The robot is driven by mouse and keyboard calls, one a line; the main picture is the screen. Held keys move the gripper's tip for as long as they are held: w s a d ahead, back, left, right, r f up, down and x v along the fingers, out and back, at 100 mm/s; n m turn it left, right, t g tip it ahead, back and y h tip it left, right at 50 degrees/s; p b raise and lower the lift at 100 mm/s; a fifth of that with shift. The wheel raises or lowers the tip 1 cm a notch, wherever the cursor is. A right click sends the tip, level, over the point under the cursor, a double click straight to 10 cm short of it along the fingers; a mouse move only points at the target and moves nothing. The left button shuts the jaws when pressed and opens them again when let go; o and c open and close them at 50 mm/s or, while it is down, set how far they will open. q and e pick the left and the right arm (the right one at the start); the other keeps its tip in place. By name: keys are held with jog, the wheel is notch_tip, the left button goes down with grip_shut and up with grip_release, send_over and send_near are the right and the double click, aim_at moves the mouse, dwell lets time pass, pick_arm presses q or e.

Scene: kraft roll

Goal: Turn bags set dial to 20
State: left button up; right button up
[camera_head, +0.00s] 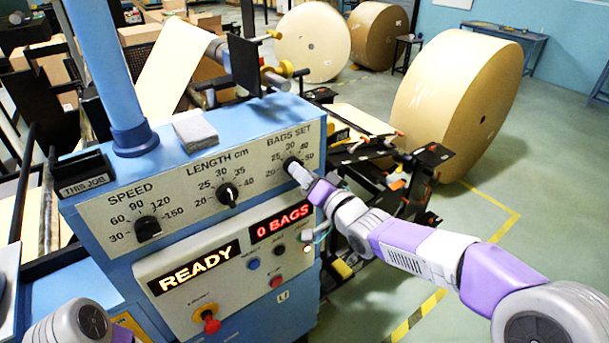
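The bags set dial (291,163) is a black knob at the right end of the blue machine's sloped panel (255,181), under the label BAGS SET, with numbers from 20 to 50 around it. My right gripper (297,171) is at this dial, its fingertips touching or just in front of it. The fingers cover part of the knob, so its pointer cannot be read. I cannot tell whether they are closed on it. The display (281,222) reads 0 BAGS. My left gripper is out of view; only part of my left arm shows at the bottom left.
The speed dial (148,229) and length dial (228,194) sit left on the same panel. Below are a READY display (194,268), small buttons and a red emergency knob (211,324). A large kraft roll (455,100) stands behind at the right.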

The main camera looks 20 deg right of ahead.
grip_shut()
jog(key=shift+n+b, duration=6.6)
jog(key=shift+n, duration=6.8)
